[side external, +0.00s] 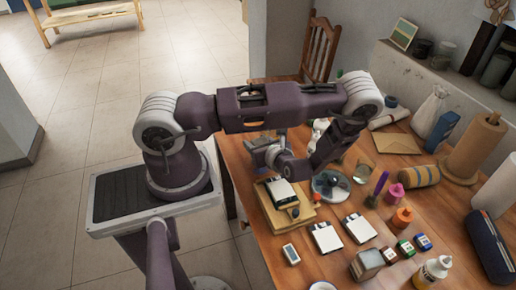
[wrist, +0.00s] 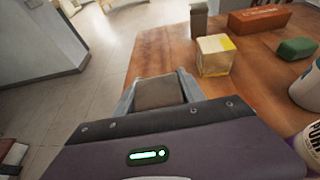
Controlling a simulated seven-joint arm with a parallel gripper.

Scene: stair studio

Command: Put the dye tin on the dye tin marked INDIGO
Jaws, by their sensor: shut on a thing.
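My gripper (wrist: 157,86) is shut on a brown, square-faced block (wrist: 160,95), seen between the two fingers in the wrist view. I take it to be the dye tin, but no label shows on it. In the side view my gripper (side external: 263,149) is over the left part of the table, beyond the wooden board, with its jaws mostly hidden by my arm. Several small colour-labelled containers stand at the right front: a red one (side external: 389,256), a green one (side external: 406,249) and a blue one (side external: 423,242). The word INDIGO cannot be read on anything in view.
A yellow-and-white box (wrist: 215,56), a grey container (wrist: 199,18) and a reddish box (wrist: 258,20) stand on the table (wrist: 148,52).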

